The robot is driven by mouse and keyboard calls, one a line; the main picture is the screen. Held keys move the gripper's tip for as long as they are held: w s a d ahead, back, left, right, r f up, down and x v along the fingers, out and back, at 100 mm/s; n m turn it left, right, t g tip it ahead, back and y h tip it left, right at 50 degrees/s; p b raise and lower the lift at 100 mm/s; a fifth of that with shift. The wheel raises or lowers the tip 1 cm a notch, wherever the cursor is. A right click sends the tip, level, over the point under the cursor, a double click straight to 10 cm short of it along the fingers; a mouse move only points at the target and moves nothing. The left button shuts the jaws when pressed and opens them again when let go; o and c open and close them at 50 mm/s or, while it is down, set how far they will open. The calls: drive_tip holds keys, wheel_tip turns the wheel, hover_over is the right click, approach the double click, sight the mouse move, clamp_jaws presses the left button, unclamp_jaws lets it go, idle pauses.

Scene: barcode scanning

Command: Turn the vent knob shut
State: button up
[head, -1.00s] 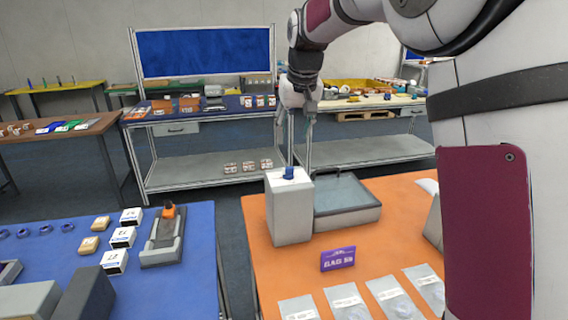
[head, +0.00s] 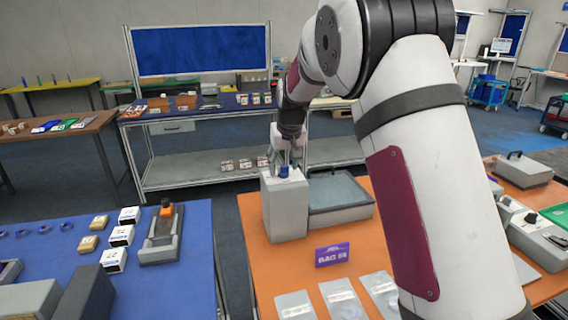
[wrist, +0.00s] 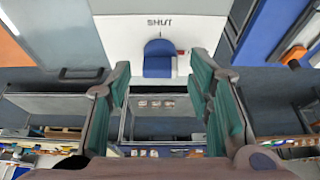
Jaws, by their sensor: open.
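The blue vent knob (head: 284,172) is on top of a light grey box (head: 286,212) on the orange table. My gripper (head: 287,157) points down right above it and partly hides it. In the wrist view the knob (wrist: 159,58) shows between the two green-padded fingers of my open gripper (wrist: 161,72), with a gap on each side. I see no contact. A label that seems to read SHUT (wrist: 160,21) is printed on the white box top beside the knob.
A grey lidded tray (head: 340,197) stands right beside the box. A purple sign (head: 332,255) and several clear bags (head: 340,297) lie in front on the orange table (head: 262,268). A blue table (head: 190,282) stands left across a gap.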

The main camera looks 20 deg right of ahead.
clamp_jaws()
idle(0.3)
drive_tip(key=n+b, duration=0.1)
drive_tip(key=n, duration=0.1)
drive_tip(key=n+y+b, duration=0.1)
drive_tip(key=shift+w+d+f+n+b, duration=0.1)
drive_tip(key=shift+w+d+n+b, duration=0.1)
drive_tip(key=shift+n+b, duration=0.2)
drive_tip(key=n+g+y+b, duration=0.1)
drive_tip(key=n+y, duration=0.1)
drive_tip(key=n, duration=0.2)
drive_tip(key=shift+n+b, duration=0.3)
drive_tip(key=n, duration=0.2)
drive_tip(key=n+g+y+b, duration=0.1)
drive_tip(key=n, duration=0.1)
drive_tip(key=shift+n+g, duration=0.3)
drive_tip(key=n+g+b, duration=0.2)
drive_tip(key=n, duration=0.2)
drive_tip(key=shift+w+d+n, duration=0.1)
drive_tip(key=shift+n, duration=0.3)
